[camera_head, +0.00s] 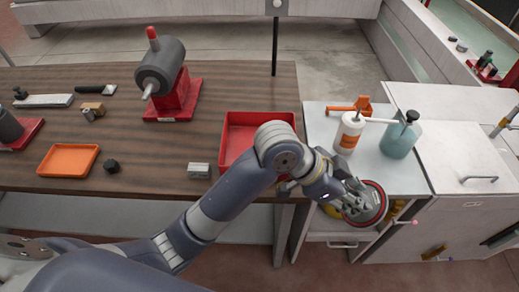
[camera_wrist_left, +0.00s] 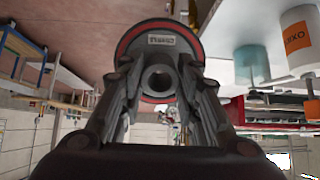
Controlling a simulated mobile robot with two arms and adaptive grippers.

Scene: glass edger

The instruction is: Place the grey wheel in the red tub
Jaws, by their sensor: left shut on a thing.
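The grey wheel (camera_head: 377,208) has a red rim and a hub. In the head view it is in front of the white side cabinet, partly covered by my left gripper (camera_head: 350,198). In the left wrist view the fingers of my left gripper (camera_wrist_left: 155,95) are closed around the hub of the grey wheel (camera_wrist_left: 160,52). The red tub (camera_head: 230,152) sits on the wooden bench at its right front corner, left of the gripper. My left arm covers part of the tub's front right side. My right gripper is not in view.
A white bottle (camera_head: 349,133), a teal bottle (camera_head: 400,138) and an orange holder (camera_head: 362,106) stand on the cabinet top behind the gripper. A grey block (camera_head: 199,170), orange tray (camera_head: 68,160) and red-based grinder (camera_head: 172,95) are on the bench.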

